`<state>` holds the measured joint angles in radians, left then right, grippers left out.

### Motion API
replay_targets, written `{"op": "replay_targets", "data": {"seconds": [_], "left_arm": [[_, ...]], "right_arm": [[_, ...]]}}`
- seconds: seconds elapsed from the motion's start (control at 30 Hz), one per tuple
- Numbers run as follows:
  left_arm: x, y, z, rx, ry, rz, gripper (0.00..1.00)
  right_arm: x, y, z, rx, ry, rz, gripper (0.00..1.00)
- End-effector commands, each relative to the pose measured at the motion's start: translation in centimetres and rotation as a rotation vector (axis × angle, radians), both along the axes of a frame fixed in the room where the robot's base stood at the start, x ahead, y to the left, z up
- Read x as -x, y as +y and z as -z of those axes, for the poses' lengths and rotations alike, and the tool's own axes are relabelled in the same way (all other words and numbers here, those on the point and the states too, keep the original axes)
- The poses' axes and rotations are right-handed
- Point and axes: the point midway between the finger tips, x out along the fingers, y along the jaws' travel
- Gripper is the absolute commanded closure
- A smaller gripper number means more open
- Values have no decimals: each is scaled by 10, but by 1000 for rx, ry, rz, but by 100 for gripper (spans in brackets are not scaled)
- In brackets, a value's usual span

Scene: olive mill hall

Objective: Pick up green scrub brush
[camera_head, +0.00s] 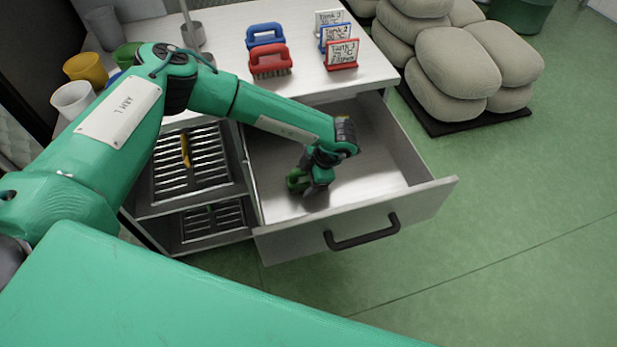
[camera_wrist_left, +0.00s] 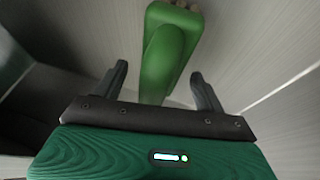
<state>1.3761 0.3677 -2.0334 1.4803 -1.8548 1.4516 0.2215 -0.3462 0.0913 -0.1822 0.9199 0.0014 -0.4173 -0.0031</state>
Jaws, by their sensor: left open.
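The green scrub brush (camera_wrist_left: 165,62) lies on the floor of the open drawer (camera_head: 385,150). In the head view only a bit of the brush (camera_head: 294,181) shows beside my left gripper (camera_head: 308,188), which hides the rest. In the left wrist view my left gripper (camera_wrist_left: 160,82) is open, with one dark finger on either side of the near end of the brush handle. A gap shows between each finger and the handle. Pale bristles show at the brush's far end. My right gripper is not in view.
On the table (camera_head: 225,60) stand a blue brush (camera_head: 264,34), a red brush (camera_head: 269,60), tank signs (camera_head: 341,53) and several cups (camera_head: 85,68). Drawer walls surround my left gripper. Slatted shelves (camera_head: 190,165) lie left; sacks (camera_head: 450,65) stand right.

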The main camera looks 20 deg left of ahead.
Motion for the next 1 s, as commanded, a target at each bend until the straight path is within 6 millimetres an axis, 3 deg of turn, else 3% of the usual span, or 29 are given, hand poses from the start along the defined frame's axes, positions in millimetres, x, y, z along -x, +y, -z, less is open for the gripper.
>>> {"op": "replay_targets", "data": {"seconds": [0.17, 0.4, 0.43, 0.77, 1.0], "left_arm": [[0, 0, 0, 0, 0, 0, 30], [0, 0, 0, 0, 0, 0, 77], [0, 0, 0, 1, 0, 0, 80], [-1, 0, -5, 0, -2, 0, 80], [-1, -1, -34, 3, -3, 0, 80]], "right_arm": [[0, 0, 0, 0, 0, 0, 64], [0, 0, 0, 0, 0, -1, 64], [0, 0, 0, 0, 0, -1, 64], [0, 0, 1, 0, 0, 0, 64], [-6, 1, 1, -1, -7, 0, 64]]}}
